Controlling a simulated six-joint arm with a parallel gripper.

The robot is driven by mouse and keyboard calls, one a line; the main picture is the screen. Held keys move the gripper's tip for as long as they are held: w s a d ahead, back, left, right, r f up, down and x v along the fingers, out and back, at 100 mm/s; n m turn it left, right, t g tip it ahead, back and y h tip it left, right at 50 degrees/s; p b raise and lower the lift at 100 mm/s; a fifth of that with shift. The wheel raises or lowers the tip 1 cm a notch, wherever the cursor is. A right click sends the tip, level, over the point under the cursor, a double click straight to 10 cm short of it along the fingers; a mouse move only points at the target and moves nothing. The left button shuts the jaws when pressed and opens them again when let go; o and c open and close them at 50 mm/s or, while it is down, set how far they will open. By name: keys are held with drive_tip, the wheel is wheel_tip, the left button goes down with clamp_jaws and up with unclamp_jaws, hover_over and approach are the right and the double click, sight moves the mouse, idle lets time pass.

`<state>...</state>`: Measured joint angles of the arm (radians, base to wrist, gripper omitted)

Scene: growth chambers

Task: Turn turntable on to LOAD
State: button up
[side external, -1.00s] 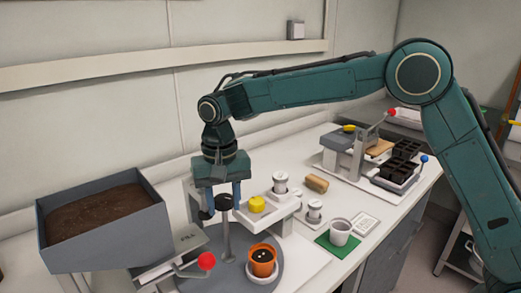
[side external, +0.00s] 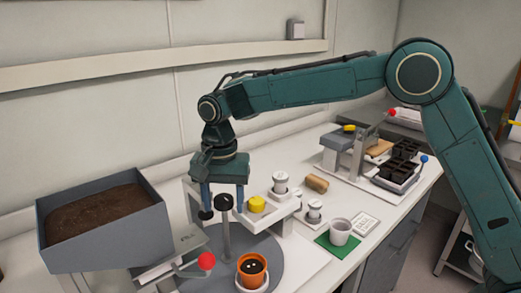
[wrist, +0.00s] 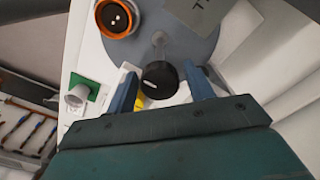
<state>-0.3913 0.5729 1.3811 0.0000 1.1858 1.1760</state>
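The turntable (side external: 281,257) is a grey disc with an upright post (side external: 226,239) topped by a round black knob (side external: 225,201). The knob (wrist: 160,79), with a white mark on top, shows in the wrist view between my gripper's (wrist: 160,70) two blue fingers, with gaps on both sides. My gripper (side external: 222,210) points down over the post and is open. An orange pot (side external: 251,269) with dark soil sits on the disc at its front, in a white holder. A grey plate (wrist: 211,12) with partly cut-off lettering lies by the disc. I cannot read LOAD anywhere.
A soil hopper (side external: 103,228) and a red-knobbed lever (side external: 206,261) stand left of the disc. A white stand with a yellow knob (side external: 257,204) is close on the right. A white cup (side external: 340,232) sits on a green mat (side external: 322,242) farther right.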

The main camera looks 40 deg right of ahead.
drive_tip(key=shift+r, duration=0.15)
drive_tip(key=shift+r, duration=3.25)
drive_tip(key=shift+r, duration=0.1)
